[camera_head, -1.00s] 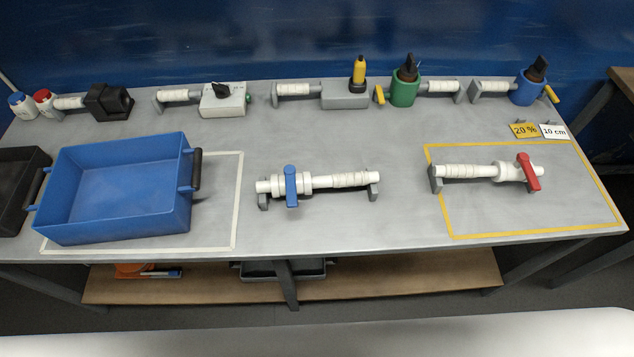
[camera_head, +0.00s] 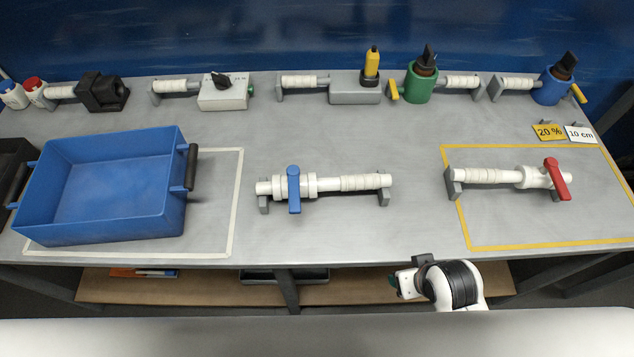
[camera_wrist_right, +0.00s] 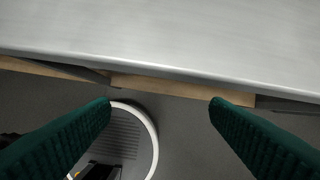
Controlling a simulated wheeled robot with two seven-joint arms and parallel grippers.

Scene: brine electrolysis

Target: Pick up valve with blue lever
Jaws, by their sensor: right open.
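The valve with the blue lever (camera_head: 294,189) rests on two grey holders in the middle of the table, its white pipe running left to right. Its blue lever points toward the table's front edge. A second valve with a red lever (camera_head: 558,180) rests on holders inside the yellow outline at the right. My right gripper (camera_wrist_right: 160,105) is open and empty in the right wrist view, with green fingers wide apart over the table's front edge. In the head view, my right arm shows at the front edge, to the right of and nearer than the blue-lever valve. My left gripper is not in view.
A blue crate (camera_head: 179,215) stands in the white outline at the left. Several fittings line the back, including a green one (camera_head: 418,88) and a blue one (camera_head: 551,88). The table (camera_head: 330,238) is bare in front of the blue-lever valve.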

